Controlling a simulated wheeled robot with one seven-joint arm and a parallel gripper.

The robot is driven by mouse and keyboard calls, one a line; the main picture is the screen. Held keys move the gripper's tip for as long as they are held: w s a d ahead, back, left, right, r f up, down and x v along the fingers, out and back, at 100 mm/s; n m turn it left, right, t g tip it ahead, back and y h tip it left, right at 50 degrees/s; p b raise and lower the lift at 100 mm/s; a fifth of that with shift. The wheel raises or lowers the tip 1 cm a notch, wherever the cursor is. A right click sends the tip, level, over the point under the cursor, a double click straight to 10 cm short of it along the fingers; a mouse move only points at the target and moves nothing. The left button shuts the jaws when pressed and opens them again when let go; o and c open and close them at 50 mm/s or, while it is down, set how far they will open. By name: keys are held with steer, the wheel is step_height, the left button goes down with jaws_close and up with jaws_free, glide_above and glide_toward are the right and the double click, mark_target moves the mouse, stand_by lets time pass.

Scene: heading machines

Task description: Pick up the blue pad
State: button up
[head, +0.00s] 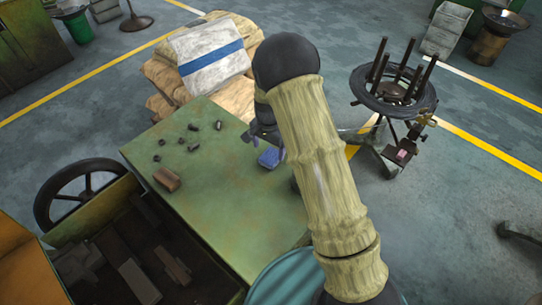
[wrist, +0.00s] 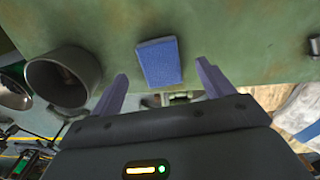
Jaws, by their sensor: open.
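The blue pad (head: 270,157) lies on the green tabletop (head: 215,205), close to the table's right edge in the head view. In the wrist view the blue pad (wrist: 159,62) is a small rectangle lying between and just beyond my fingertips. My gripper (wrist: 162,70) is open, with one purple-grey finger on either side of the pad and a gap to each. Nothing is held. In the head view my gripper (head: 266,146) is right at the pad, partly hidden behind my arm.
A grey cylindrical cup (wrist: 62,77) stands left of the pad in the wrist view. Several small dark metal parts and a brown block (head: 167,179) lie on the table's left. Sacks (head: 235,97) are stacked behind it. A round rack with upright rods (head: 393,92) stands to the right.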

mark_target(268, 158)
steer(key=shift+s+f+p, duration=0.1)
steer(key=shift+f+p, duration=0.3)
steer(key=shift+p, duration=0.2)
steer(key=shift+a+f+p, duration=0.1)
steer(key=shift+f+p, duration=0.95)
steer(key=shift+f, duration=1.15)
steer(key=c, duration=1.1)
steer(key=shift+r, duration=0.1)
step_height(268, 158, up, 10)
steer(key=b, duration=0.4)
